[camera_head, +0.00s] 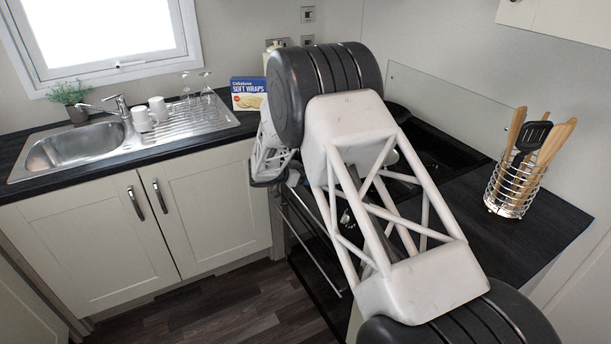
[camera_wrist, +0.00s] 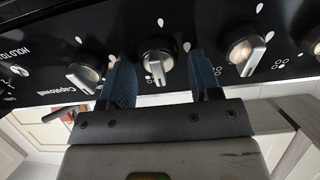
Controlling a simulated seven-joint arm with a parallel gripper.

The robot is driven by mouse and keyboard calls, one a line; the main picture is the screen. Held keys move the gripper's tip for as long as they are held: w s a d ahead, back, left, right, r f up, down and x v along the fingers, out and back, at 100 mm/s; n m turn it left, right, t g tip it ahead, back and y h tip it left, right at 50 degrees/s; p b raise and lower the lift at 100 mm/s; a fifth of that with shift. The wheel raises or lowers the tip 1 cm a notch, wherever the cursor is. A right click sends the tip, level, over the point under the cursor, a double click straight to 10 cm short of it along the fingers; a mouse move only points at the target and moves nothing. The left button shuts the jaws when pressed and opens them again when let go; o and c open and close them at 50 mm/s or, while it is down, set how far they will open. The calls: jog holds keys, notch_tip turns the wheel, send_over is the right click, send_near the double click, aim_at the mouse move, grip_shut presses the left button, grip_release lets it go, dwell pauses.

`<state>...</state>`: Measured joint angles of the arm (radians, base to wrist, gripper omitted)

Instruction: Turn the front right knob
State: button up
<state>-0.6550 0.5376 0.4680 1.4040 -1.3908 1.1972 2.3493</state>
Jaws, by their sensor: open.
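In the wrist view, a row of silver knobs sits on the black cooker panel (camera_wrist: 120,28). A middle knob (camera_wrist: 158,62) lies between my two blue fingertips. My gripper (camera_wrist: 162,78) is open, with one finger on each side of that knob; I see no clear contact. Another knob (camera_wrist: 86,74) is just left of the left finger, and another knob (camera_wrist: 247,52) is right of the right finger. A further knob is cut by the right edge. The small burner marks do not let me tell which knob is the front right one. In the head view my arm hides the gripper tips and most knobs.
In the head view, the black hob (camera_head: 445,150) lies behind my arm. A wire utensil holder (camera_head: 512,190) stands on the dark worktop to the right. A sink (camera_head: 75,150), two white cups and glasses, and a blue wraps box (camera_head: 248,93) are on the left counter.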

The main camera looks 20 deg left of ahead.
jog(key=c, duration=0.8)
jog(key=shift+c, duration=0.3)
jog(key=shift+n, duration=0.4)
jog(key=n, duration=0.3)
jog(key=shift+a+n, duration=0.15)
jog(key=shift+n, duration=0.15)
jog(key=shift+w+a+f+n+y, duration=0.1)
jog(key=shift+n+y, duration=0.05)
jog(key=shift+n, duration=2.05)
jog(key=shift+a+f+n+y, duration=0.1)
jog(key=shift+n+y, duration=0.1)
jog(key=shift+n, duration=2)
jog(key=shift+w+a+f+n+y, duration=0.1)
jog(key=shift+n+y, duration=0.05)
jog(key=shift+n, duration=2.05)
